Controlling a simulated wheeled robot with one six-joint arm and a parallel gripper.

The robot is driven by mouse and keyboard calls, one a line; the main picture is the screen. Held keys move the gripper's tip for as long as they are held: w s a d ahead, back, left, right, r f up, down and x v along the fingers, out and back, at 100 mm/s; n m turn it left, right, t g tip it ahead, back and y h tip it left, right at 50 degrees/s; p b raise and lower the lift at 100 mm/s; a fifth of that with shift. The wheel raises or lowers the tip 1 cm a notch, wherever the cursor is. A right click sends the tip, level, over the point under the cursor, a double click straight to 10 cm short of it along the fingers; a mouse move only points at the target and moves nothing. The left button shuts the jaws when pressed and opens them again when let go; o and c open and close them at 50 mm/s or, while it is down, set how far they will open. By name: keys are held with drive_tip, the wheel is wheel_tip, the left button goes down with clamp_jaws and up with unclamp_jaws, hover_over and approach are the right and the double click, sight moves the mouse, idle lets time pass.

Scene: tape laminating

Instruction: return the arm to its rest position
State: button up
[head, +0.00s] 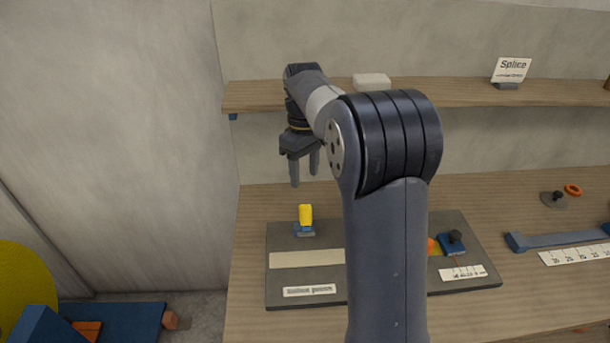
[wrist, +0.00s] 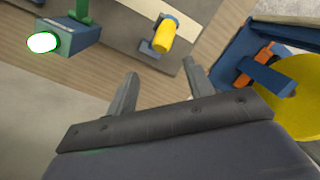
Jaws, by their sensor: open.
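My gripper (head: 305,176) hangs pointing down above the dark board (head: 448,222) on the workbench, seen in the head view. Its two fingers are apart with nothing between them. In the wrist view the open fingers (wrist: 163,95) also show empty. A yellow piece on a small blue mount (head: 305,217) stands on the board below my gripper, apart from it. The same yellow piece shows in the wrist view (wrist: 163,35). My arm hides the middle of the board.
A wooden shelf (head: 465,94) runs along the wall close behind my arm, with a pale block (head: 372,82) and a "Splice" sign (head: 512,69). A blue-grey bar (head: 560,239) lies at right. A yellow disc (head: 25,285) is at lower left. A green light (wrist: 43,42) glows in the wrist view.

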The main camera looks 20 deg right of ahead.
sight(305, 208)
drive_tip(key=f, duration=0.3)
drive_tip(key=s+f+p, duration=0.1)
drive_tip(key=f, duration=0.6)
drive_tip(key=shift+s+a+f, duration=0.25)
drive_tip(key=shift+s+f, duration=0.1)
